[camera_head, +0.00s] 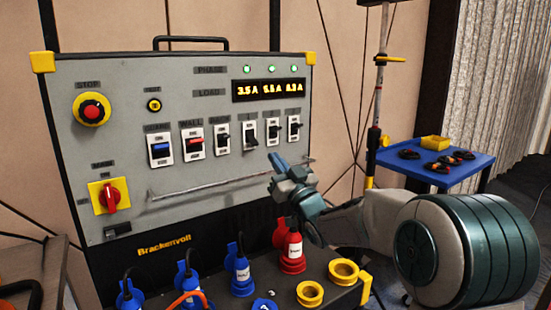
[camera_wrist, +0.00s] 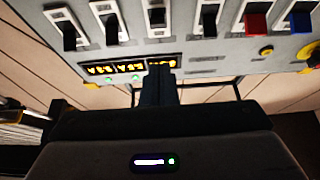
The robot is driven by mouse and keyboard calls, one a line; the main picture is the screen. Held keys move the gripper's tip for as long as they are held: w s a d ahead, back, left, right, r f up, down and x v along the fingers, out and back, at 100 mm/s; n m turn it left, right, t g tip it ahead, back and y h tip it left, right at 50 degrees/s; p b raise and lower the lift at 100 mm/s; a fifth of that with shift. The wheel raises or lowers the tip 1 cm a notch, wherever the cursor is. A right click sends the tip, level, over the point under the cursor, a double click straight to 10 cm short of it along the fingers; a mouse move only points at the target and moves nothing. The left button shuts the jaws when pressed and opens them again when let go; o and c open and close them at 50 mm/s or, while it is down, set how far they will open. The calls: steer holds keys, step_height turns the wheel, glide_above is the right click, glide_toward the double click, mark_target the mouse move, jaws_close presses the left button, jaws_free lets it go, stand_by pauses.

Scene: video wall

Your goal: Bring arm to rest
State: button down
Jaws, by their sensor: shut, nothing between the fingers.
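My gripper (camera_head: 278,161) is in front of the grey power panel (camera_head: 200,90), near the right end of its switch row. It is shut and empty, with its tip pointing up and left. My arm reaches in from the right, bent at a large rounded joint. In the wrist view the shut fingers (camera_wrist: 160,84) overlap part of the lit display (camera_wrist: 122,68), and the panel appears upside down. I cannot tell whether the fingers touch the panel.
A handle bar (camera_head: 215,182) runs across the panel below the switches. Blue plugs (camera_head: 240,272) and a red plug (camera_head: 292,252) stand below my gripper, beside yellow-rimmed sockets (camera_head: 343,271). A stand pole (camera_head: 377,100) and a blue table (camera_head: 465,170) are at the right.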

steer(key=s+d+m+g+h+p, duration=0.5)
steer(key=s+d+g+h+p, duration=0.2)
steer(key=s+d+h+p, duration=0.55)
steer(key=s+d+f+m+g+p, duration=0.1)
steer(key=s+g+p, duration=0.3)
steer(key=s, duration=0.8)
steer(key=s+d+f+m+g+p, duration=0.1)
steer(key=s+g+p, duration=0.3)
steer(key=s, duration=0.8)
steer(key=shift+d+g+h, duration=0.45)
steer(key=shift+d+g, duration=0.25)
